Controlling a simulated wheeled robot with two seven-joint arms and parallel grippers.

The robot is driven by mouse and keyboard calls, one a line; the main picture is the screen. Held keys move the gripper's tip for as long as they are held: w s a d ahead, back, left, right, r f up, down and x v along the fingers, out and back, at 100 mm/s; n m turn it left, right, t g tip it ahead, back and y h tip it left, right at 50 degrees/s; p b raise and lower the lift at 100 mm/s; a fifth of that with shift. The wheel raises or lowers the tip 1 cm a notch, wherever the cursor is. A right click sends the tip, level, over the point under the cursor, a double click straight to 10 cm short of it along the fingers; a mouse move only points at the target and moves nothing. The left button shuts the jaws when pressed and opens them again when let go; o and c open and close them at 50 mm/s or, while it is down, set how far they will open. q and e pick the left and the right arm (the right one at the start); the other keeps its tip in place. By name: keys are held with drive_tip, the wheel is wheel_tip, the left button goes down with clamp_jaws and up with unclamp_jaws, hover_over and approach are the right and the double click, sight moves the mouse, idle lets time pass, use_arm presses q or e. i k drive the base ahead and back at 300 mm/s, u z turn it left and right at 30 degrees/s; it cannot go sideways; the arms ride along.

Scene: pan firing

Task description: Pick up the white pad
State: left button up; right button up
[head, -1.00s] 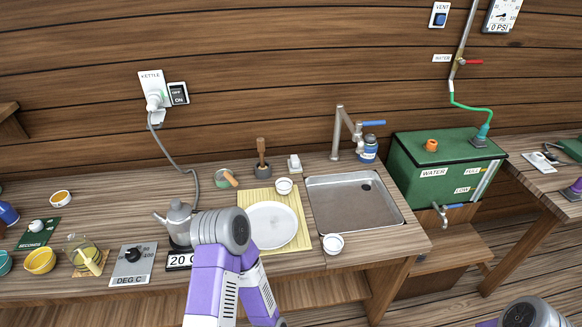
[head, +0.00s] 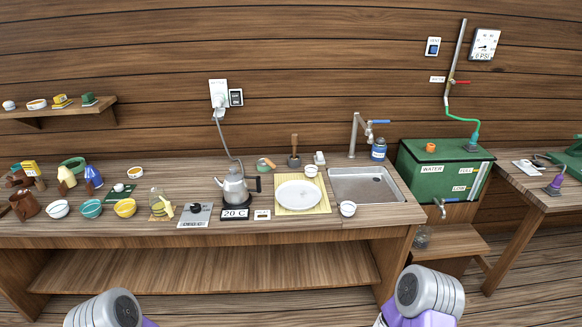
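I cannot say for certain which thing is the white pad. A small whitish block (head: 319,158) stands at the back of the counter, left of the sink. A small white plate with dark marks (head: 262,214) lies at the front edge, right of the kettle's 20 C display. Only grey and purple links of my two arms show at the bottom of the head view. Both grippers are out of view.
A kettle (head: 236,186) stands left of a white plate (head: 298,194) on a yellow mat (head: 281,208). A sink (head: 366,186) is to the right. Several bowls and jars crowd the counter's left. A wall shelf (head: 66,110) holds small items.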

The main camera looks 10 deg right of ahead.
sight(319, 161)
drive_tip(key=z, duration=0.65)
drive_tip(key=i, duration=0.55)
drive_tip(key=z, duration=0.75)
drive_tip(key=i, duration=0.85)
drive_tip(key=u, duration=0.25)
